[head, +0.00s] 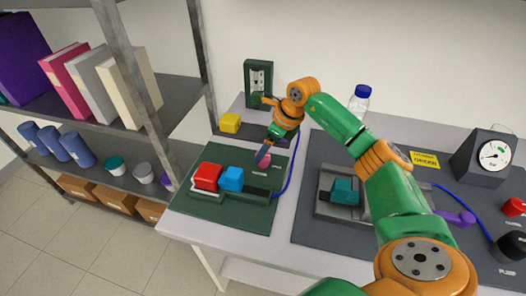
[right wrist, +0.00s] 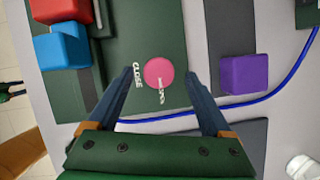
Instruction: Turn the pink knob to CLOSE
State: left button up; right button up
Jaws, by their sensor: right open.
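The pink knob (right wrist: 158,72) sits on a dark green panel (right wrist: 115,20) in the right wrist view. White lettering CLOSE (right wrist: 137,75) stands to its left, and a second white label (right wrist: 162,92) lies just below it. A pale mark at the knob's lower edge is too small to read surely. My right gripper (right wrist: 157,75) is open, one dark finger on each side of the knob, with gaps showing. In the head view my right gripper (head: 265,150) points down at the knob (head: 264,159) and partly hides it. My left gripper is not in view.
Red (head: 207,177) and blue (head: 231,179) blocks sit left of the knob. A purple block (right wrist: 243,74) and a blue tube (right wrist: 262,103) lie to its right in the wrist view. A yellow block (head: 230,123) and dark green stand (head: 258,84) are behind.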

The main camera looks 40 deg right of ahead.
jog(key=shift+x, duration=1.2)
grip_shut()
jog(key=shift+m, duration=0.4)
jog(key=m+h+p, duration=0.1)
jog(key=m, duration=0.2)
jog(key=shift+t, duration=0.4)
jog(key=m+h, duration=0.1)
jog(key=m, duration=0.2)
jog(key=shift+a+m+h+b, duration=0.15)
jog(key=shift+m+h+b, duration=0.15)
jog(key=shift+h, duration=0.1)
jog(key=m+h+b, duration=0.1)
jog(key=m, duration=0.1)
jog(key=m+h+b, duration=0.1)
jog(key=m, duration=0.2)
jog(key=shift+f+m+g, duration=0.1)
jog(key=shift+m+g, duration=0.2)
jog(key=shift+g, duration=0.1)
jog(key=m+g+h+b, duration=0.1)
jog(key=m, duration=0.3)
jog(key=shift+m+b, duration=0.4)
jog(key=shift+g, duration=0.4)
